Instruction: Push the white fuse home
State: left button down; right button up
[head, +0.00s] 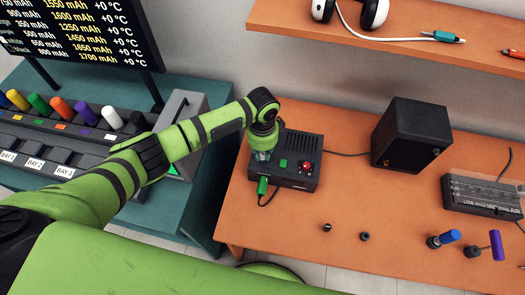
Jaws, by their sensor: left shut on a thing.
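A white cylinder (112,116), likely the white fuse, leans in the dark panel (60,150) at the left, in a row of coloured ones. My left arm reaches over this panel to a black box (296,172) on the orange table. My left gripper (262,156) points down at the box's left part. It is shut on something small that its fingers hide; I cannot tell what. A green plug (262,186) with a black cable is just below the fingers at the box's front. The box also has a green button and a red knob. My right gripper is not in view.
A black speaker (411,138) and a grey device (482,195) stand on the orange table (345,212). Small dark parts and blue and purple cylinders lie near its front. A shelf (400,38) with headphones overhangs the back. A screen stands at upper left.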

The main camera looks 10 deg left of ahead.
pick_arm(q)
jog(key=c, duration=1.1)
grip_release()
notch_tip(320, 180, up, 12)
